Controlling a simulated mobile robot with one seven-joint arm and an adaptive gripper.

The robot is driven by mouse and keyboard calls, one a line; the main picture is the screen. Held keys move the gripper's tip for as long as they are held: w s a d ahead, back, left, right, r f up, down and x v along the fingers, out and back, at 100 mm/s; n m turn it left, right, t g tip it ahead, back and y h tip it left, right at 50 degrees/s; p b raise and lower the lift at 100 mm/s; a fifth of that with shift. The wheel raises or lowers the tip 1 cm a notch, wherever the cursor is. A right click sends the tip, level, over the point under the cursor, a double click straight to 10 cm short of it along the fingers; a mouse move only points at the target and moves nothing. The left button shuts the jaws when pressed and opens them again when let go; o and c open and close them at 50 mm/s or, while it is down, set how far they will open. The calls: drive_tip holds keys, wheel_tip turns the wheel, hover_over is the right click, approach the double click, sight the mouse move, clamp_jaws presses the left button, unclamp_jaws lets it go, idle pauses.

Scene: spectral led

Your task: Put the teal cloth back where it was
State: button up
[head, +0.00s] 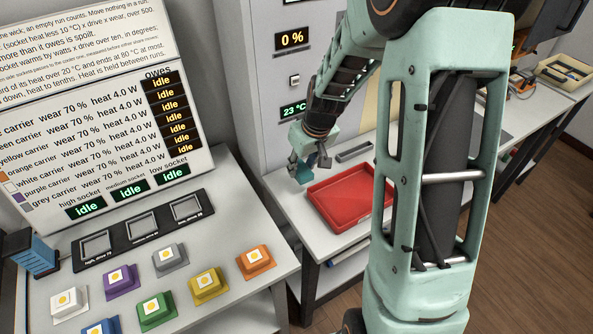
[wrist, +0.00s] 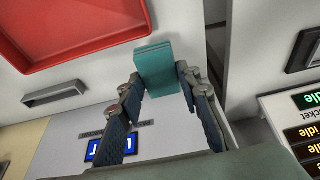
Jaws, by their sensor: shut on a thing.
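The teal cloth (head: 304,175) is a small folded piece held at the end of my gripper (head: 307,165), just left of the red tray on the middle bench. In the wrist view, the cloth (wrist: 158,70) sits between the two fingertips of my gripper (wrist: 159,80), which are shut on it. The cloth sticks out past the fingertips. It appears above the light bench top, outside the tray; whether it touches the bench I cannot tell.
The red tray (head: 316,200) looks empty where visible; my arm hides its right part. A grey ticket holder (wrist: 55,93) lies beside it. The left bench carries several coloured carriers, including an orange one (head: 255,262), and a black socket strip (head: 143,231). A wall panel stands behind.

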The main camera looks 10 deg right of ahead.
sight(299, 169)
drive_tip(key=shift+w+a+f, duration=0.25)
drive_tip(key=shift+w+f, duration=0.1)
drive_tip(key=shift+f, duration=0.15)
drive_tip(key=shift+w+a+f, duration=0.25)
drive_tip(key=shift+w+f, duration=0.05)
drive_tip(key=shift+f, duration=1.6)
drive_tip(key=shift+f, duration=0.1)
drive_tip(key=shift+f+b, duration=0.15)
drive_tip(key=shift+b, duration=0.15)
drive_tip(key=o, duration=1.2)
drive_tip(key=shift+o, duration=0.2)
drive_tip(key=shift+r, duration=0.2)
drive_tip(key=shift+r+p, duration=0.25)
drive_tip(key=shift+p, duration=0.1)
drive_tip(key=v, duration=1.1)
drive_tip(key=shift+s+d+r, duration=0.15)
drive_tip(key=shift+s+r, duration=0.1)
drive_tip(key=shift+r, duration=0.05)
